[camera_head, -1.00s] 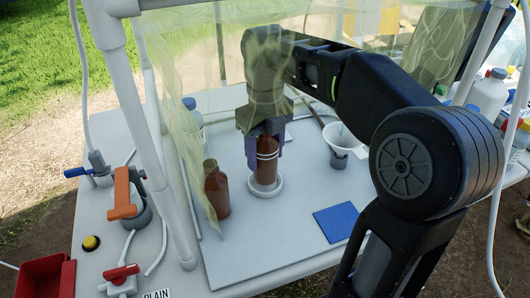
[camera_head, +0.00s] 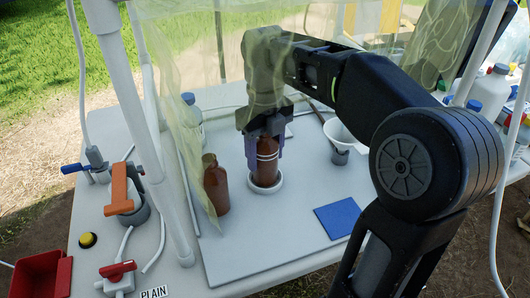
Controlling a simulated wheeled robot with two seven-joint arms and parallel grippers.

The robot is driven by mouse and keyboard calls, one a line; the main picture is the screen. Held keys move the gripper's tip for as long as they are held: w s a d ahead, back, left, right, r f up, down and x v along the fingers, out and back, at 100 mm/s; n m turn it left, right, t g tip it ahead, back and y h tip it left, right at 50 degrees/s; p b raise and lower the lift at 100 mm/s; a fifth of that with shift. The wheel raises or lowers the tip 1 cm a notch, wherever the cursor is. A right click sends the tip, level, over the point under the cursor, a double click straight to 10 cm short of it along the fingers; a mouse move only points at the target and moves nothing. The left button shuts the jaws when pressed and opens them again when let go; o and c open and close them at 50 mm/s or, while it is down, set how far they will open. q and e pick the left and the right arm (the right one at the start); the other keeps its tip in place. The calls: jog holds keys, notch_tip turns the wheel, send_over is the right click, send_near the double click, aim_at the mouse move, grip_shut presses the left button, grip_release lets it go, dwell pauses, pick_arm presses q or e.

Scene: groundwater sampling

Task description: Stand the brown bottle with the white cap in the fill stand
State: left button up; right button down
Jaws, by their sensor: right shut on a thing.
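A brown bottle (camera_head: 267,165) with pale bands stands upright, its base within the white ring of the fill stand (camera_head: 265,188). My right gripper (camera_head: 266,143) comes from above and is shut on this bottle's upper part. The gripper hides the bottle's top, so I cannot see its cap. A second brown bottle (camera_head: 216,187), with no white cap visible, stands on the board to the left, partly behind the clear yellowish curtain. My left gripper is not in view.
A white funnel cup (camera_head: 343,137) and a blue square pad (camera_head: 338,219) lie right of the stand. A blue-capped bottle (camera_head: 191,115) stands behind left. A white frame post (camera_head: 150,140) and a hanging sheet (camera_head: 185,130) border the left. White board is clear in front.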

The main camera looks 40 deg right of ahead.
jog(key=shift+f+b, duration=0.3)
jog(key=shift+f, duration=0.1)
jog(key=shift+c, duration=2.4)
grip_release()
notch_tip(320, 180, up, 8)
jog(key=p, duration=0.7)
jog(key=shift+f, duration=0.1)
